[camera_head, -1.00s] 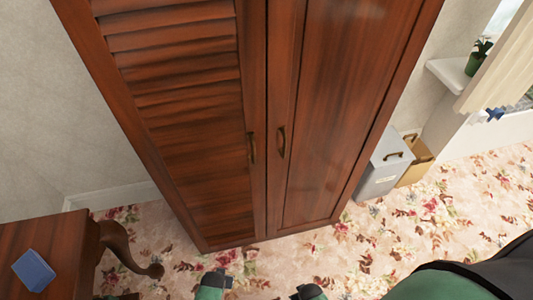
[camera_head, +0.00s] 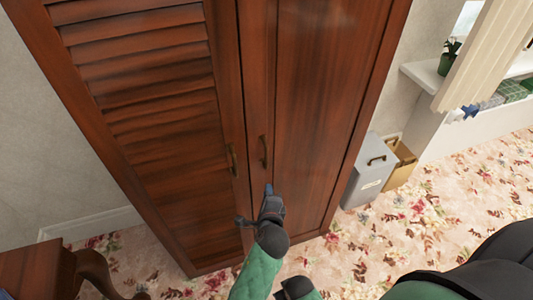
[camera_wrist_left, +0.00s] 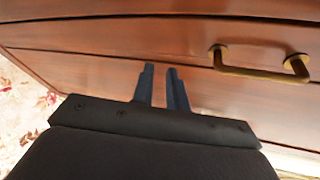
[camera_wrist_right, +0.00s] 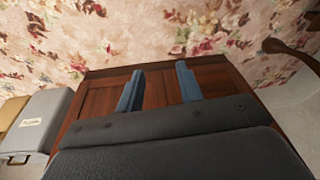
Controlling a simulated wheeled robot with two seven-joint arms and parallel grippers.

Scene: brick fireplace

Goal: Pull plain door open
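The plain door (camera_head: 325,110) is the smooth right-hand door of a tall reddish-brown wardrobe, and it is closed. Its brass handle (camera_head: 264,151) is upright near the middle seam. My left gripper (camera_head: 268,188) is just below that handle, apart from it. In the left wrist view, my left fingers (camera_wrist_left: 161,70) are slightly apart with nothing between them. A brass handle (camera_wrist_left: 258,72) shows to their right. My right gripper is low at the bottom edge of the head view; in its wrist view its fingers (camera_wrist_right: 159,78) are apart and empty before the wardrobe's lower part.
The slatted left door (camera_head: 150,110) has its own handle (camera_head: 232,160) and is closed. A grey box (camera_head: 368,172) and a tan box (camera_head: 401,165) stand right of the wardrobe. A dark wooden table (camera_head: 35,268) is at lower left.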

